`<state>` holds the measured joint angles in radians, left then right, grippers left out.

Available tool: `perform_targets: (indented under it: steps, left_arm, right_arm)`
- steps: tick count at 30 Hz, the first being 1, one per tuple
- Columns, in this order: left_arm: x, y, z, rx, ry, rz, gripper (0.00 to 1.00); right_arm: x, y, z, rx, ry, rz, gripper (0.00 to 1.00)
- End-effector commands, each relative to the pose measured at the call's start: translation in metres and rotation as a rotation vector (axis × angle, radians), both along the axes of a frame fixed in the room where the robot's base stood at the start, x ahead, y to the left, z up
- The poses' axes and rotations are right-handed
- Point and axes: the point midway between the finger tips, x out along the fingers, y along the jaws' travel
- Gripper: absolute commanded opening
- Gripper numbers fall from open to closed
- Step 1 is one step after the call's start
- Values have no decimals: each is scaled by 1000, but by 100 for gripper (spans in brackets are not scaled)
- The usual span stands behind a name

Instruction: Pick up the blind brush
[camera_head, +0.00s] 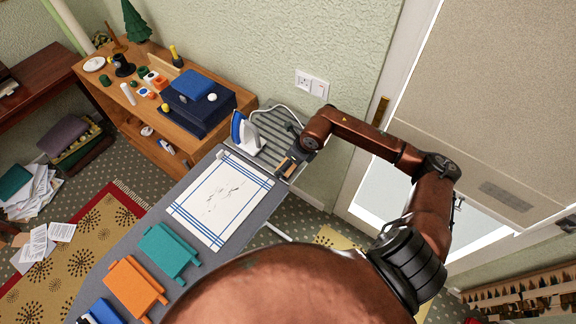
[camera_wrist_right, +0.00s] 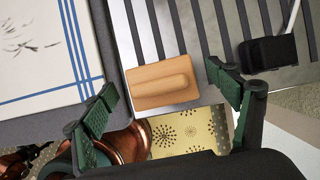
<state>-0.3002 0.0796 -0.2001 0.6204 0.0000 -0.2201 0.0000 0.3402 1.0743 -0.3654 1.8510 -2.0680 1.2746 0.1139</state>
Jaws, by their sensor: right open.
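A tan wooden block with a rounded raised grip along its top, which I take for the blind brush (camera_wrist_right: 163,82), lies on the slatted metal rest at the end of the ironing board. No bristles show. It also appears in the head view (camera_head: 286,167), small and partly covered by my gripper. My right gripper (camera_wrist_right: 160,80) is open and empty, with one green-padded finger on each side of the block and a gap to both. In the head view, my right gripper (camera_head: 291,156) is over the rest. My left gripper is not in view.
A blue and white iron (camera_head: 240,130) stands on the rest, with a white cord. A black block (camera_wrist_right: 270,52) lies right of the brush. A blue-striped cloth (camera_head: 220,199) and folded teal (camera_head: 169,251) and orange (camera_head: 134,288) garments cover the board. A wooden shelf (camera_head: 150,110) stands behind.

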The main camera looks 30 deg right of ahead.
Motion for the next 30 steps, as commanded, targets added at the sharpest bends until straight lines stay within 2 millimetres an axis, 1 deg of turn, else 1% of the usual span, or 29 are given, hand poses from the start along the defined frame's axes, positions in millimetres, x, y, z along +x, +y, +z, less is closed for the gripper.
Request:
perform_targets:
  steps: [3, 22, 23, 30]
  left_arm:
    - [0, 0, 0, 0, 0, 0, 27]
    - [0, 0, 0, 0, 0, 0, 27]
    - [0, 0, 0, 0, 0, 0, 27]
    - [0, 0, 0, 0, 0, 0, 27]
  right_arm:
    - [0, 0, 0, 0, 0, 0, 80]
    - [0, 0, 1, 2, 0, -1, 36]
    - [0, 0, 1, 2, 0, -1, 35]
    - [0, 0, 1, 1, -1, 0, 35]
